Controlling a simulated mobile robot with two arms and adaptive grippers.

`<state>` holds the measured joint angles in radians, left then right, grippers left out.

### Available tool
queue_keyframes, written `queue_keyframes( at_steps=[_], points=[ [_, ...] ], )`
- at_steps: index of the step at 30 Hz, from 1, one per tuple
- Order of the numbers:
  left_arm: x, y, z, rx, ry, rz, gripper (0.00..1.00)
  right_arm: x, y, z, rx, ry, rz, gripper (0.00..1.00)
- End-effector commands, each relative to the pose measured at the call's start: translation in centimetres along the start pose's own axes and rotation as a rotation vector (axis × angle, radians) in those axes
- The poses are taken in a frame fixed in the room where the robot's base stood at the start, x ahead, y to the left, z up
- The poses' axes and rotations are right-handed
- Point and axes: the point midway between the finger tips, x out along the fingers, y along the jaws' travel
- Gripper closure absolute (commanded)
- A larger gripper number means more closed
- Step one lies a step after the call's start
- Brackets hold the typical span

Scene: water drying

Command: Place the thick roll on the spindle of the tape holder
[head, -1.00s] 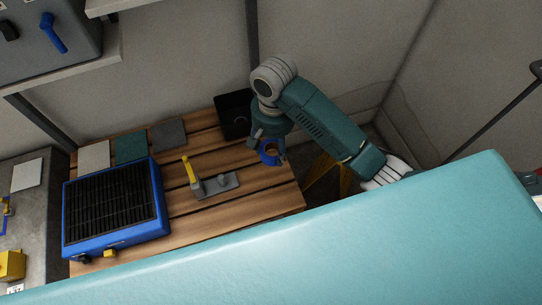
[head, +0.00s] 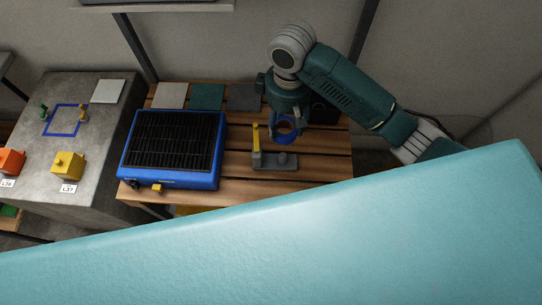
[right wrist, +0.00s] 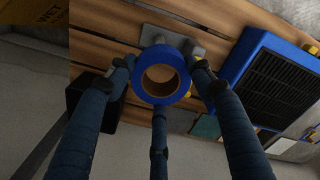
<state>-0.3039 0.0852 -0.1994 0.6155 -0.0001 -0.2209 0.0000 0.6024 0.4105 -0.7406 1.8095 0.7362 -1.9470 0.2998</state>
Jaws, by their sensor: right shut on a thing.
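The thick blue roll (head: 285,138) with a brown core hangs in my right gripper (head: 286,132), above the wooden table. In the right wrist view the roll (right wrist: 162,51) sits between the fingers of my right gripper (right wrist: 162,78), its hole facing the camera. The tape holder (head: 268,165) is a grey base on the table with a yellow upright (head: 256,137) at its left and a small grey knob, seemingly the spindle. The roll is just behind and above the knob in the head view, apart from it. The holder's base (right wrist: 186,43) is partly hidden behind the roll in the wrist view. My left gripper is not in view.
A blue box with a black grille (head: 170,180) stands left of the holder. Flat square tiles (head: 207,97) lie along the table's back. A black bin (head: 324,110) is behind my gripper. A grey worktop (head: 100,130) with yellow and orange blocks is further left.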

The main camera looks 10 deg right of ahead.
Motion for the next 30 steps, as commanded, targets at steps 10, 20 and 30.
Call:
queue_keyframes(
  at_steps=[10, 20, 30],
  points=[
    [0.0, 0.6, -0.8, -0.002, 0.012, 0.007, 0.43, 9.4, -0.1, 0.2, 0.004, -0.006, -0.001, 0.74],
    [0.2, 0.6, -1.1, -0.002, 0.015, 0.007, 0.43, 14.2, 0.0, 0.1, 0.004, -0.001, 0.000, 0.74],
    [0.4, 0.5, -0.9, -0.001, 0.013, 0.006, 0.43, 18.3, -0.1, 0.1, 0.004, 0.000, 0.000, 0.74]
  ],
)
